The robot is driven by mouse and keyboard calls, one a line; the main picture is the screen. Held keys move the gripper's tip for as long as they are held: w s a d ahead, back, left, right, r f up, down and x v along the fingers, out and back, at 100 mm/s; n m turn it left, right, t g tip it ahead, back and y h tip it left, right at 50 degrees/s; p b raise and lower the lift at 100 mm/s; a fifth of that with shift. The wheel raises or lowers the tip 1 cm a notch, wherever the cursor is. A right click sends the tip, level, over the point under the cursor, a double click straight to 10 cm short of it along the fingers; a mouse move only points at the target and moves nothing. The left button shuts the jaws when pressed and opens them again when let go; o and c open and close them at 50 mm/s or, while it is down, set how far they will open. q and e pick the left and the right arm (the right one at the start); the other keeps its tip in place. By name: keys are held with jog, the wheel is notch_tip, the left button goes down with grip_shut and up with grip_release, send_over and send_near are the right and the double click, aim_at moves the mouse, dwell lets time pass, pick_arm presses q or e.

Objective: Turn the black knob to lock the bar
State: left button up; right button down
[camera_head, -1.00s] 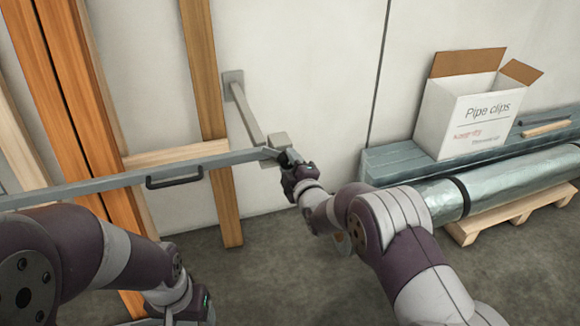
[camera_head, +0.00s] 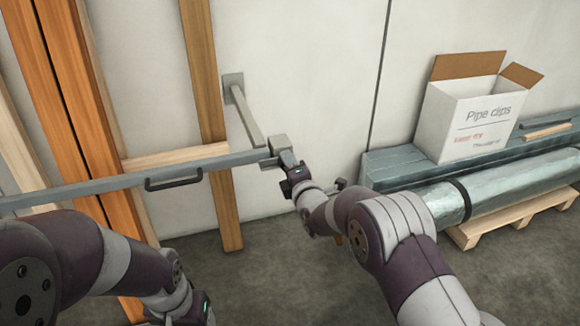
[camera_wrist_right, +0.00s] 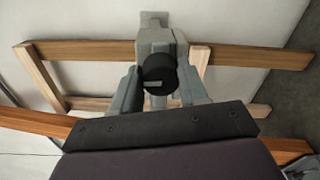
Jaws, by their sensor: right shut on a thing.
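The grey bar (camera_head: 105,187) with a black handle (camera_head: 172,181) runs across the left of the head view to a grey bracket block (camera_head: 279,143) on an arm from the wall. In the right wrist view the round black knob (camera_wrist_right: 158,74) sits on the front of the block (camera_wrist_right: 160,42), with a light slot-like mark on it. My right gripper (camera_head: 288,160) is at the bar's right end, its grey fingers (camera_wrist_right: 159,92) shut on the knob from both sides. My left gripper (camera_head: 194,308) is at the bottom edge, below the bar, its fingers out of sight.
Wooden posts (camera_head: 207,90) stand behind the bar against the pale wall. At the right, a white pipe clips box (camera_head: 470,125) stands on grey ducting, with a silver wrapped pipe (camera_head: 500,188) on a pallet (camera_head: 515,218). Floor (camera_head: 275,285) between my arms is clear.

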jog(key=shift+f, duration=0.15)
jog(key=c, duration=0.6)
grip_release()
jog(key=p+v, duration=0.3)
jog(key=v, duration=1)
jog(key=shift+w, duration=0.1)
